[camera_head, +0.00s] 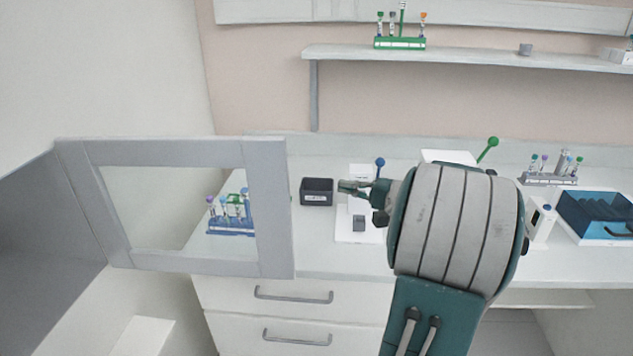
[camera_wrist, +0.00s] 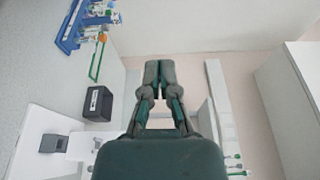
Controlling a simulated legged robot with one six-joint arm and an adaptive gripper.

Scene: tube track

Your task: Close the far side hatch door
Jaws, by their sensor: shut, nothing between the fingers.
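A grey framed hatch door (camera_head: 268,205) with a clear window stands at the left of the head view. It stands open, its left edge meeting a dark grey panel (camera_head: 45,230). A blue tube rack shows through its window. My gripper (camera_head: 345,187) is to the right of the door's free edge, apart from it, above the bench and pointing left. Its fingers are shut and empty. In the wrist view my gripper (camera_wrist: 160,70) shows with its fingertips together. I cannot make out the door in the wrist view.
A black box (camera_head: 317,191) and a white balance-like device (camera_head: 358,222) sit on the bench (camera_head: 340,262) near my gripper. The blue tube rack (camera_head: 230,229) is behind the door. A shelf (camera_head: 470,58) holds a green rack (camera_head: 400,43). A blue bin (camera_head: 595,213) stands at right.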

